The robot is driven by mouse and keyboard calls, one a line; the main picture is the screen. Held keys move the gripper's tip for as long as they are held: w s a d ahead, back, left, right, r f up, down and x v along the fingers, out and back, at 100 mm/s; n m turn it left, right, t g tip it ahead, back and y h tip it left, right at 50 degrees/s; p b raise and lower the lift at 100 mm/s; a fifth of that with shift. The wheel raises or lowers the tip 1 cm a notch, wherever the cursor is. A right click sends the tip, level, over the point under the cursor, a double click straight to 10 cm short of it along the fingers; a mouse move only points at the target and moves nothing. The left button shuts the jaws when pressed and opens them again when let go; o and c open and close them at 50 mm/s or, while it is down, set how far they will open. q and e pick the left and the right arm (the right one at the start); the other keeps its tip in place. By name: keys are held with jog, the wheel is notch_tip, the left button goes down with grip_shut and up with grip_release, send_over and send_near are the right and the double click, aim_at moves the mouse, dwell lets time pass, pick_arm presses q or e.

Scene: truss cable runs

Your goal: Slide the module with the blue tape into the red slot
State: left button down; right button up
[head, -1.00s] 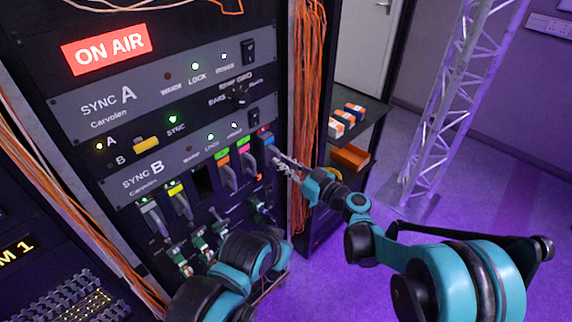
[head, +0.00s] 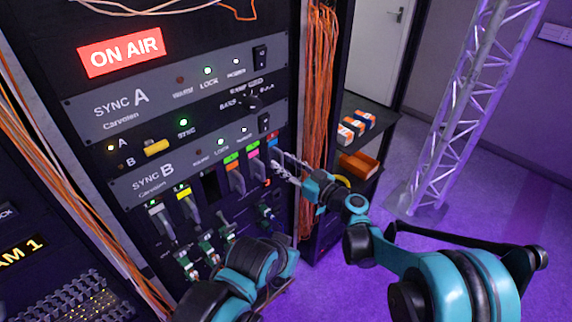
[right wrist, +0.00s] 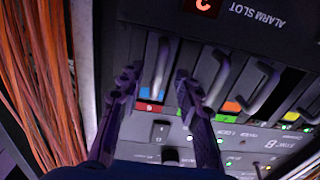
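The module with the blue tape (head: 272,142) is at the right end of the module row, under a red label. In the right wrist view its blue tape (right wrist: 147,88) sits directly against the red slot label (right wrist: 150,107). Its grey handle (right wrist: 161,66) stands out from the front. I cannot tell whether it is fully seated. My right gripper (head: 277,167) is open in front of it. In the right wrist view my right gripper (right wrist: 157,92) has one finger on each side of the handle, without visible contact.
An empty dark slot (head: 210,186) lies left of the orange-tape module (head: 236,168). Orange cables (head: 319,90) hang close right of my right gripper. Below the row are several small connectors (head: 226,230). A truss (head: 460,110) stands at the right.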

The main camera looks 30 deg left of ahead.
jog(key=shift+d, duration=0.15)
jog(key=s+d+f+m+h, duration=0.2)
jog(key=s+d+m+h, duration=0.2)
jog(key=d, duration=1.2)
jog(key=s+d+f+m+t+h, duration=0.1)
jog(key=s+d+m+h, duration=0.4)
jog(key=s+d, duration=0.6)
jog(key=s+d+f+m+h, duration=0.2)
jog(key=s+d+m+h, duration=0.3)
jog(key=d, duration=1.6)
jog(key=s+h, duration=0.2)
jog(key=h, duration=0.1)
jog(key=shift+s+f, duration=0.3)
jog(key=shift+f, duration=0.1)
